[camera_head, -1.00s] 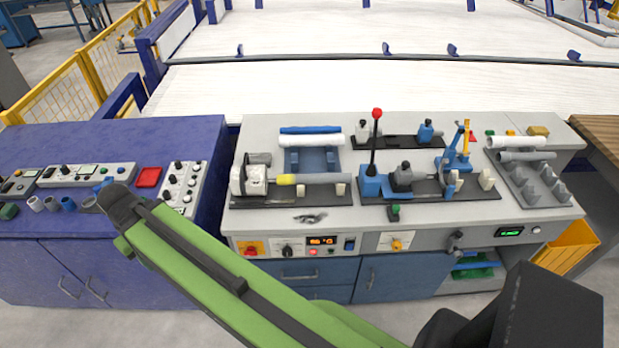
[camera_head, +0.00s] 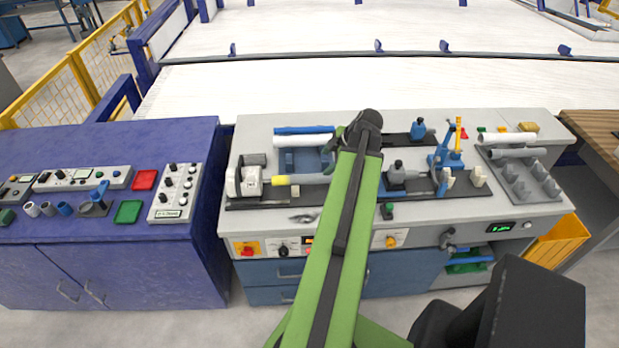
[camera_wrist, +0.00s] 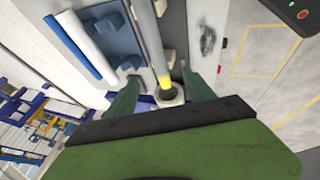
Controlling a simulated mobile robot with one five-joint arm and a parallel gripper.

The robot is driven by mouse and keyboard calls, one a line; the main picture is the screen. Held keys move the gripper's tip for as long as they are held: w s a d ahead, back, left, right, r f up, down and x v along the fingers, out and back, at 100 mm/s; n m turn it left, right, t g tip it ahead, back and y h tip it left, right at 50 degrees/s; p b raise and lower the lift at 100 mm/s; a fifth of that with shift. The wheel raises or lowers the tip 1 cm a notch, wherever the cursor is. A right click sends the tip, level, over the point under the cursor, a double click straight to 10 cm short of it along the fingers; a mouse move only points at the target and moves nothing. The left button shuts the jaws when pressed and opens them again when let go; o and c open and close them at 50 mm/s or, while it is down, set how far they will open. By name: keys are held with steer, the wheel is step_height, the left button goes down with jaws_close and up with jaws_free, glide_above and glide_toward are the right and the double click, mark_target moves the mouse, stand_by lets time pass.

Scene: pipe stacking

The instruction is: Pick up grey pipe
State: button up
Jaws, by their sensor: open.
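A grey pipe (camera_head: 314,179) with a yellow band (camera_head: 281,180) at its left end lies in a fixture on the grey bench. In the wrist view the grey pipe (camera_wrist: 147,28) runs up the picture, its yellow end toward my gripper. My gripper (camera_wrist: 160,74) is open, with a green finger on either side of the pipe's line; I cannot tell its height above it. In the head view my arm covers the pipe's right end and the fixture there. Another grey pipe (camera_head: 520,153) lies on the rack at the right.
A blue pipe (camera_head: 304,130) and a white pipe (camera_head: 302,140) lie behind the grey pipe. A blue-handled tool (camera_head: 446,152) stands to the right. A white pipe (camera_head: 508,138) lies on the right rack (camera_head: 530,197). The blue table (camera_head: 110,222) stands at the left.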

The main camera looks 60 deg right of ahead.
steer(key=s+d, duration=0.1)
steer(key=s, duration=0.1)
steer(key=b, duration=1.1)
glide_toward(311, 177)
steer(key=x, duration=0.5)
steer(key=shift+s+f, duration=0.3)
steer(key=shift+s, duration=0.05)
steer(key=shift+w, duration=0.15)
steer(key=shift+r, duration=0.1)
steer(key=b+x, duration=0.4)
steer(key=x, duration=0.1)
steer(key=shift+w, duration=0.2)
steer(key=shift+r, duration=0.1)
jaws_close()
